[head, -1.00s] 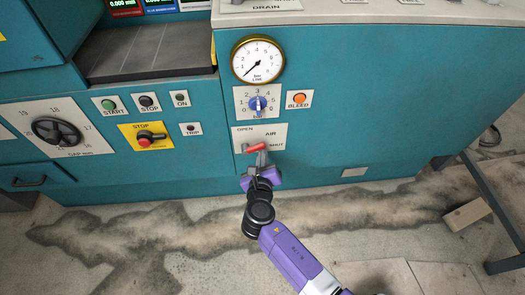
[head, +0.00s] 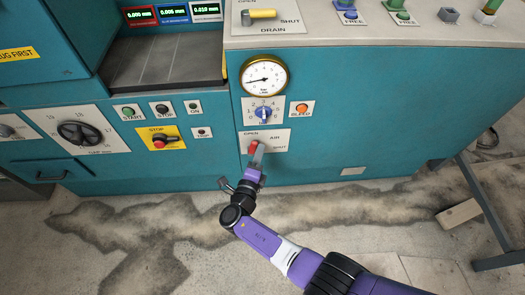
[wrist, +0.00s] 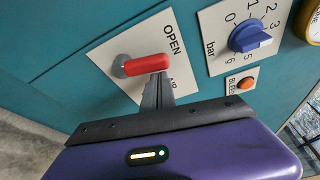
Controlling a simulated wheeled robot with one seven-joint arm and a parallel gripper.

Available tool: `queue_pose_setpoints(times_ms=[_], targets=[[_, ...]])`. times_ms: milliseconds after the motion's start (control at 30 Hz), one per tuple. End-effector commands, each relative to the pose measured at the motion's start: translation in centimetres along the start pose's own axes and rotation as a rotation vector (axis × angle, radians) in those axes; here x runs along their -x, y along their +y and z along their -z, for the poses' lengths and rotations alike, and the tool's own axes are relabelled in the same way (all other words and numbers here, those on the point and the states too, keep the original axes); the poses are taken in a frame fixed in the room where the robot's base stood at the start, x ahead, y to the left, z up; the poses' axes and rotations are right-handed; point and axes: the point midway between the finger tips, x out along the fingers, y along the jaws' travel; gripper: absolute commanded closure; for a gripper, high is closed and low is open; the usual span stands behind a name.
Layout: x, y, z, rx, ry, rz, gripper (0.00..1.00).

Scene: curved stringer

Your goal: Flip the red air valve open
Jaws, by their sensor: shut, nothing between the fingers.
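The red air valve lever (head: 253,147) sits on a white plate marked OPEN, AIR and SHUT on the teal machine front. In the wrist view the red lever (wrist: 143,66) shows a grey end at its left, and its red tip lies below the word OPEN. My gripper (head: 257,155) is in front of the plate, partly covering the lever in the head view. In the wrist view my gripper's fingers (wrist: 157,90) are together and empty, at or just beside the lever's red part. I cannot tell whether they touch it.
Above the plate are a blue bar knob (head: 264,113), a round gauge (head: 264,76) and an orange BLEED button (head: 302,108). A red STOP switch (head: 160,142) is to the left. A yellow DRAIN handle (head: 263,14) is on top.

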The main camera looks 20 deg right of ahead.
Motion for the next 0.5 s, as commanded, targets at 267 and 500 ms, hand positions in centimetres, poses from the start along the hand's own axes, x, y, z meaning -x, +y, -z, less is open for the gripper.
queue_pose_setpoints(times_ms=[267,500], targets=[[0.29,-0.33,-0.89,-0.008,-0.001,-0.003,1.00],[0.43,-0.30,-1.22,-0.009,-0.001,-0.004,1.00]])
